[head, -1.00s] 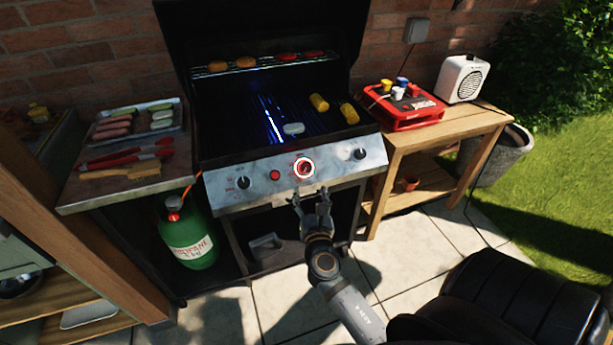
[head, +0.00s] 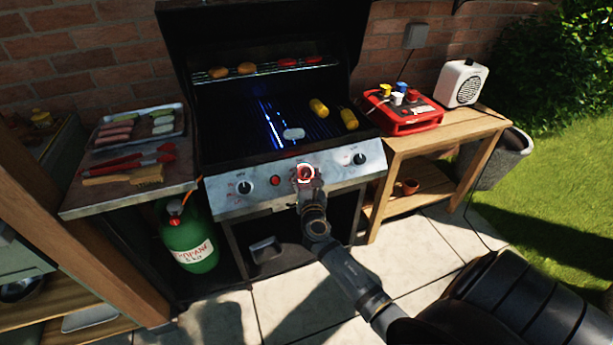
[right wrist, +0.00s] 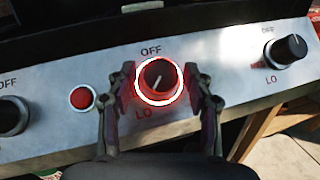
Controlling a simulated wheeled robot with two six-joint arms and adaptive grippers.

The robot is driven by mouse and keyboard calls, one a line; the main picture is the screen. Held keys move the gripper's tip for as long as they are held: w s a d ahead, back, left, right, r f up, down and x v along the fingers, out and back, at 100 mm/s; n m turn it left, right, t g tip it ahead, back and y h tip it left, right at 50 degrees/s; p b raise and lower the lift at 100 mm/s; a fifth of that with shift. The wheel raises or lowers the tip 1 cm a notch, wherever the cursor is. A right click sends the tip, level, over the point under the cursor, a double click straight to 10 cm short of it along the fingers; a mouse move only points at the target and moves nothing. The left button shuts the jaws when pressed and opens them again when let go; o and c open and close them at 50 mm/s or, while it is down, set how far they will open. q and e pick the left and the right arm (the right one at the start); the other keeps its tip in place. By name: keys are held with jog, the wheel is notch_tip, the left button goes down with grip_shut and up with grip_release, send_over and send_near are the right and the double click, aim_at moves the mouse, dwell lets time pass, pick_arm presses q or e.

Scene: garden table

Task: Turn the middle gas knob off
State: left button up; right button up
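The middle gas knob (right wrist: 161,76) is dark with a glowing white and red ring, on the grill's silver front panel. Its white pointer mark slants down-left, towards LO and away from the OFF label above. It also shows in the head view (head: 305,173). My right gripper (right wrist: 161,88) is open, with one finger on each side of the knob. A small gap seems to show between fingers and knob. In the head view the right gripper (head: 307,184) reaches the panel from below. My left gripper is out of view.
The left knob (head: 244,187), a red button (head: 275,181) and the right knob (head: 359,159) share the panel. Blue flames (head: 271,124) show under the grate. A green propane bottle (head: 190,243) stands below left. A wooden side table (head: 445,137) stands right.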

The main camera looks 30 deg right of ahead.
jog(key=c, duration=0.8)
jog(key=shift+c, duration=0.2)
